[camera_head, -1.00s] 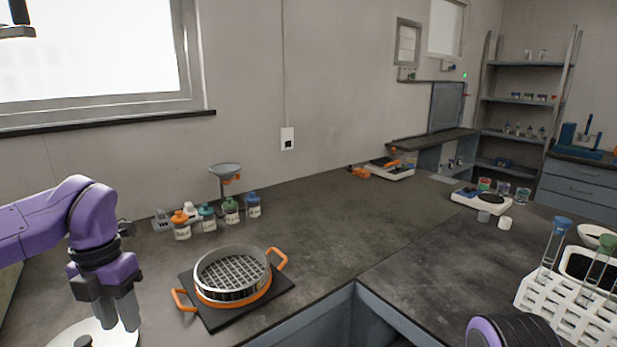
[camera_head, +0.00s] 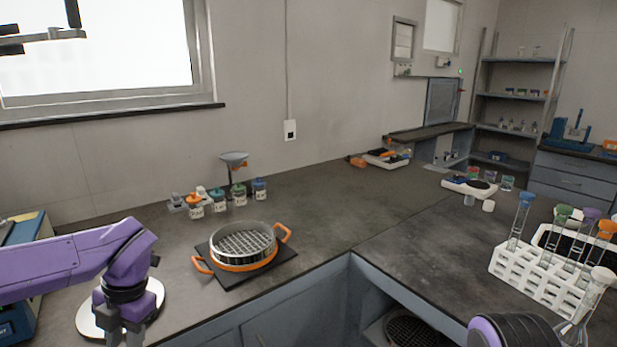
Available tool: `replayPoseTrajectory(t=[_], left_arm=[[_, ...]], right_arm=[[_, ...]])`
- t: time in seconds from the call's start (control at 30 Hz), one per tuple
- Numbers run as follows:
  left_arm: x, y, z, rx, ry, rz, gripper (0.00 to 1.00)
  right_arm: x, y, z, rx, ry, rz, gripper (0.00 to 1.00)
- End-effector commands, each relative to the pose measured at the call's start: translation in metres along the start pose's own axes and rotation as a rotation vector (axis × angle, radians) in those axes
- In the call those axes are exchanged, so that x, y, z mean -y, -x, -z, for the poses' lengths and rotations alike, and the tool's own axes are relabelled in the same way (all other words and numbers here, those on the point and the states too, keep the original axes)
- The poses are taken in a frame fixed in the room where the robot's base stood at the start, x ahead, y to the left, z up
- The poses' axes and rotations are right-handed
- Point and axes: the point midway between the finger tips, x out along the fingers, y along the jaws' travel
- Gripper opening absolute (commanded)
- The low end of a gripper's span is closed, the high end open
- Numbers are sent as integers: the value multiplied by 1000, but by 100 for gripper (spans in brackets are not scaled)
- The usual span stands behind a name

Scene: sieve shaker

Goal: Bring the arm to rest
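My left arm comes in from the left, purple and bent downward. Its gripper (camera_head: 122,338) is at the bottom edge, in front of a white round plate (camera_head: 92,318) on the bench. The fingertips are cut off by the frame, so its opening is hidden. My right arm shows only as a purple and black rounded part at the bottom right; its gripper is out of view. A sieve (camera_head: 244,241) with a metal mesh and orange handles sits on a black square base, to the right of my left gripper and apart from it.
Several small labelled jars (camera_head: 217,203) and a funnel stand (camera_head: 234,160) stand behind the sieve. A white rack (camera_head: 539,279) with test tubes stands at the right. The middle of the bench (camera_head: 345,205) is clear.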

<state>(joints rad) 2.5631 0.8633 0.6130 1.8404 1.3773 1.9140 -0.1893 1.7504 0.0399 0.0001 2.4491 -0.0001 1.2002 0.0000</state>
Motion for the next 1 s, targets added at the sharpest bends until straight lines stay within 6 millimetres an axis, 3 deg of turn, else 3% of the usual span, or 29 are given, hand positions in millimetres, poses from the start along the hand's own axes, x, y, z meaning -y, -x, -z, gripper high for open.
replayPoseTrajectory(t=[0.17, 0.33, 0.47, 0.6, 0.7, 0.8, 0.9, 1.0], left_arm=[[-2, -58, -4, -53, -146, -233, 36], [2, -136, -3, -105, -478, -534, 36], [30, -219, 16, -123, -1007, -745, 36], [82, -294, 69, -85, -1611, -750, 36], [112, -326, 116, -46, -1933, -660, 36], [131, -342, 154, -12, -2142, -565, 36], [142, -348, 175, 10, -2246, -507, 36], [145, -350, 180, 19, -2275, -488, 36]], right_arm=[[0, 0, 0, 1, 0, -1, 47], [0, 0, 0, 1, 0, -1, 47], [0, 0, 0, 1, 0, -1, 47], [0, 0, 0, 1, 0, -1, 47], [0, 0, 0, 1, 0, -1, 47], [0, 0, 0, 1, 0, -1, 47], [0, 0, 0, 1, 0, -1, 47], [0, 0, 0, 1, 0, -1, 47]])
